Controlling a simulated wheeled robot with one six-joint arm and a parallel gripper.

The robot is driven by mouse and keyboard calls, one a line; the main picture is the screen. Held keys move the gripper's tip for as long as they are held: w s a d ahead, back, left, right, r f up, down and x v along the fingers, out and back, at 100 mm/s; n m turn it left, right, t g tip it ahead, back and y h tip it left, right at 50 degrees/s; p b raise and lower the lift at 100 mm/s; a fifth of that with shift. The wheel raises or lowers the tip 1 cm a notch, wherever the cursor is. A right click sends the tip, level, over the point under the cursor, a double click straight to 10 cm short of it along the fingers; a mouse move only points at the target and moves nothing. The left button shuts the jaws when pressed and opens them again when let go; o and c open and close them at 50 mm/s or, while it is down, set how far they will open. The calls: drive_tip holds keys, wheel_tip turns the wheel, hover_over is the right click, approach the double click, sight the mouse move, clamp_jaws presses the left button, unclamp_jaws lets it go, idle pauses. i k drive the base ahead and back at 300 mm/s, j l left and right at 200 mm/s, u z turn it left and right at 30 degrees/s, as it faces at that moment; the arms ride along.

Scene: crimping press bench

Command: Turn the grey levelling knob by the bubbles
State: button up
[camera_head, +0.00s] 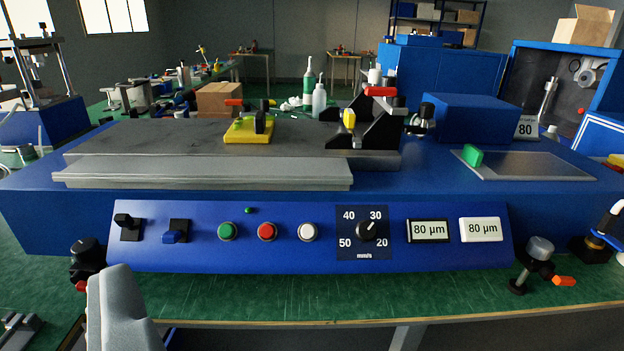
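A grey-topped knob (540,247) stands at the right front corner of the blue press, on a dark foot with an orange-tipped lever (563,281). A black knob (86,250) with a red tip below it sits at the left front corner. I cannot make out any level bubbles beside either knob. My gripper (112,290) shows as a grey shape at the bottom left, just below and right of the black knob in the picture and far from the grey knob. Its two fingers cannot be told apart, and nothing is seen held.
The blue control panel (190,259) faces me with switches, buttons, a speed dial (367,230) and two 80 µm labels. The green bench top (420,293) is clear between the two knobs. A black-based item (590,249) stands right of the grey knob.

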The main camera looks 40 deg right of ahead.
sight(540, 248)
drive_tip(key=z, duration=1.95)
